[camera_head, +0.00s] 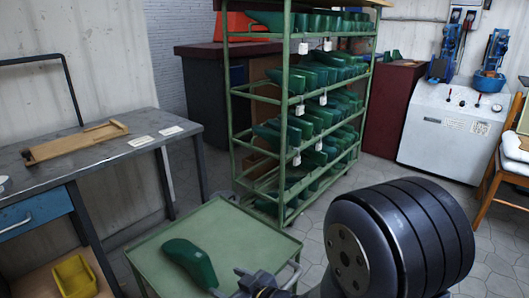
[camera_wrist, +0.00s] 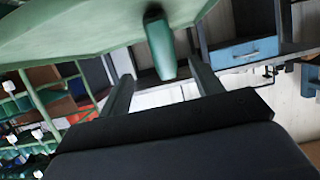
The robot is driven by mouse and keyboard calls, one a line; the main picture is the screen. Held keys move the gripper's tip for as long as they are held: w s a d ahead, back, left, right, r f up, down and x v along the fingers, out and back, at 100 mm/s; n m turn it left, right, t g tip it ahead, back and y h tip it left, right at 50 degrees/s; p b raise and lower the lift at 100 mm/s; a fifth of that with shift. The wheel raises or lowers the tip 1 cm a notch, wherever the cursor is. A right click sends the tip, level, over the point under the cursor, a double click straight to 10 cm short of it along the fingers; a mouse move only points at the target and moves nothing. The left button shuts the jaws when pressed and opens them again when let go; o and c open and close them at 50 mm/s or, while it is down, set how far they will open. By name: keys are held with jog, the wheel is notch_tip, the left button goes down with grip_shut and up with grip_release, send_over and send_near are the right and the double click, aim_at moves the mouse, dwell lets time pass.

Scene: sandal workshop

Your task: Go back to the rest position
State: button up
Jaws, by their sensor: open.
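My gripper (camera_wrist: 161,70) is open in the wrist view, its two dark fingers spread with nothing held between them. In the head view part of my gripper (camera_head: 262,284) shows at the bottom edge, near the front right of a green cart top (camera_head: 225,233). A dark green shoe last (camera_head: 190,262) lies on that cart, left of my gripper. In the wrist view, which is turned over, the last (camera_wrist: 160,45) appears beyond the fingers, apart from them, with the green cart top (camera_wrist: 75,30) around it.
A green rack (camera_head: 232,120) full of green lasts stands behind the cart. A grey workbench (camera_head: 40,185) with a wooden tray (camera_head: 78,142) is at left, a yellow bin (camera_head: 74,276) below it. A white machine cabinet (camera_head: 440,145) and chair (camera_head: 500,165) are at right. Tiled floor (camera_head: 310,235) shows between.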

aim_at(207, 261)
jog(key=b+x, duration=0.1)
jog(key=x, duration=0.5)
jog(key=b+x, duration=0.1)
jog(key=x, duration=0.2)
jog(key=shift+s+f+b, duration=0.1)
jog(key=shift+f+b, duration=0.15)
jog(key=shift+b, duration=0.1)
notch_tip(207, 261, up, 5)
jog(key=p, duration=0.4)
jog(key=shift+s+d+f, duration=0.1)
jog(key=shift+d+f, duration=0.05)
jog(key=shift+d, duration=0.05)
jog(key=s+d, duration=1)
jog(key=d, duration=0.2)
jog(key=shift+f, duration=0.25)
